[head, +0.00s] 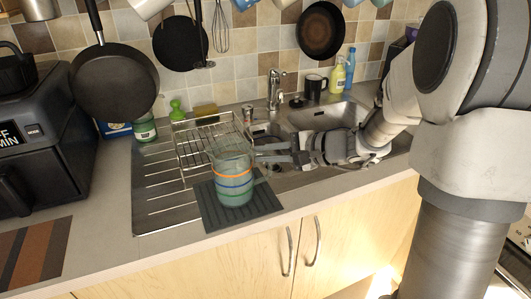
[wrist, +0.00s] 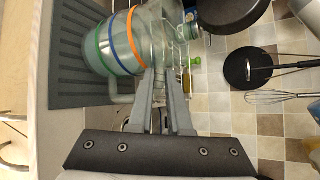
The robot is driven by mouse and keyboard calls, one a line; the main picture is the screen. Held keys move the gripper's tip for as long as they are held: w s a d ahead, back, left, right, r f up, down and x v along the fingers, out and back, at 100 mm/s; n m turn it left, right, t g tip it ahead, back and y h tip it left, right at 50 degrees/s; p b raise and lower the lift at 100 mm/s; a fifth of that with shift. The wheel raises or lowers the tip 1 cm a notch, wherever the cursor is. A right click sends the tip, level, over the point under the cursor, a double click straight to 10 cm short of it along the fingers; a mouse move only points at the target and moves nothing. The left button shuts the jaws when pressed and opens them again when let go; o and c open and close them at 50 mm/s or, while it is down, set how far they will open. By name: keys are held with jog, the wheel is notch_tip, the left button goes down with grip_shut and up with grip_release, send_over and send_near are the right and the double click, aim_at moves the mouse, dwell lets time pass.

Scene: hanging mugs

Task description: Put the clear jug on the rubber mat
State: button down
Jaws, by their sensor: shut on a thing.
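The clear jug (head: 234,187), a see-through vessel with orange, blue and green bands, is upright over the rubber mat (head: 212,217). Its base overlaps the dark ribbed mat in the head view; I cannot tell whether it touches or hovers just above. In the wrist view the jug (wrist: 115,45) lies sideways in the picture, its handle low, with the mat (wrist: 75,92) at the left. My gripper (head: 262,154) reaches in from the right and is shut on the jug near its upper part. Its fingers also show in the wrist view (wrist: 163,78); the exact contact is partly hidden.
A wire rack (head: 195,150) stands on the drainboard just behind the jug. The sink (head: 325,117) and faucet (head: 275,88) are behind my gripper. A black air fryer (head: 35,140) stands at the left, and pans hang on the wall. The counter's front edge is close to the mat.

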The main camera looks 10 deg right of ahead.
jog(key=shift+f+b, duration=0.3)
jog(key=shift+b, duration=0.05)
jog(key=shift+c, duration=2.3)
grip_release()
jog(key=p+v, duration=0.1)
jog(key=v, duration=1.6)
jog(key=shift+s, duration=0.25)
jog(key=shift+d+r, duration=0.1)
